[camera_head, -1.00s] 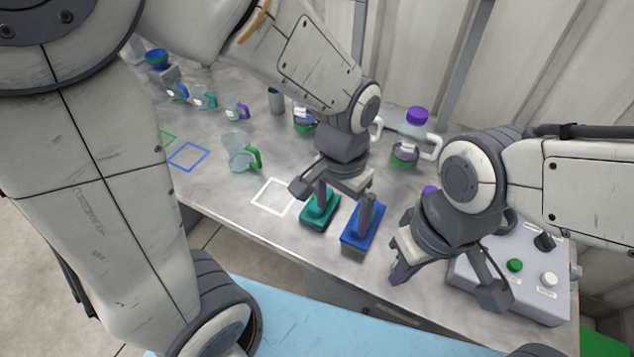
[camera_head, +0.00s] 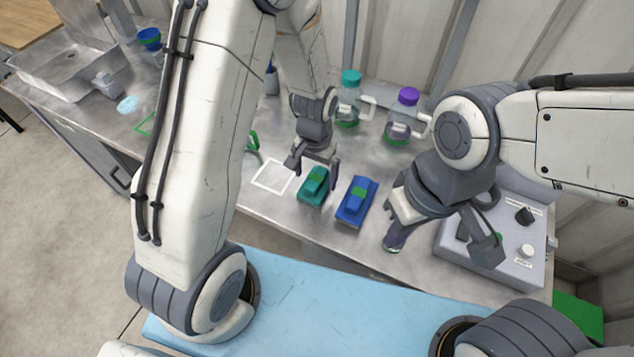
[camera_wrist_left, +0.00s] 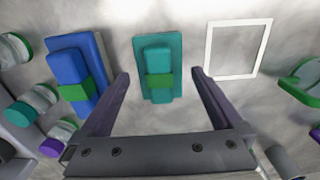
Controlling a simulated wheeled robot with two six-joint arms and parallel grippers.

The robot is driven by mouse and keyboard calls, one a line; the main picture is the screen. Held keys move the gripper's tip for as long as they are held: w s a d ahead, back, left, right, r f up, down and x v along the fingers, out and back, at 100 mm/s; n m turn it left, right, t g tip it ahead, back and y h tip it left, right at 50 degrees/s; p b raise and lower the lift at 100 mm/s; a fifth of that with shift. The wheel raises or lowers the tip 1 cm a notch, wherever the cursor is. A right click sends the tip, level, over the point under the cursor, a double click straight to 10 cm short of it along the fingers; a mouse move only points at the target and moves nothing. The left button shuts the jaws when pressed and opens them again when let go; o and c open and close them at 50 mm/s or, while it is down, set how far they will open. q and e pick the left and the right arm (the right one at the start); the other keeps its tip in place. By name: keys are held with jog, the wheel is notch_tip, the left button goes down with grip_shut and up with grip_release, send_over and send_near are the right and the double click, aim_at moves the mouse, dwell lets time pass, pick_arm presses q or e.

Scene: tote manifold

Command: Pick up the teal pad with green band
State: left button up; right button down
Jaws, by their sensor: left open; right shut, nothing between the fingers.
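The teal pad with green band (camera_head: 314,187) lies flat on the grey worktop, with a raised teal block across which the green band runs. In the left wrist view the teal pad (camera_wrist_left: 157,55) sits ahead, between the lines of the two fingers. My left gripper (camera_head: 316,172) is open and empty, close above the pad's far end; contact cannot be told. It also shows in the left wrist view (camera_wrist_left: 159,76). My right gripper (camera_head: 394,243) is shut and empty, right of the pads near the table's front edge.
A blue pad with green band (camera_head: 352,214) lies just right of the teal pad. A white square outline (camera_head: 272,176) is on its left. Jugs with teal (camera_head: 350,78) and purple (camera_head: 408,96) lids stand behind. A control box (camera_head: 505,262) is at right.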

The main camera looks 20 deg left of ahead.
pick_arm(q)
jog(key=shift+f, duration=1.45)
jog(key=shift+c, duration=0.3)
jog(key=c, duration=1.1)
jog(key=shift+r, duration=0.15)
jog(key=shift+r, duration=0.5)
notch_tip(320, 180, up, 3)
jog(key=shift+w+f+b, duration=0.1)
jog(key=shift+f+b, duration=0.05)
jog(key=shift+b, duration=0.2)
jog(key=s+d+r, duration=0.2)
jog(key=d, duration=0.1)
jog(key=s+d+r+b, duration=0.1)
jog(key=s+d+r, duration=0.1)
jog(key=s, duration=0.1)
jog(key=s+d+r, duration=0.3)
jog(key=shift+s+d+b, duration=0.1)
jog(key=shift+d+b, duration=0.2)
jog(key=shift+d, duration=0.05)
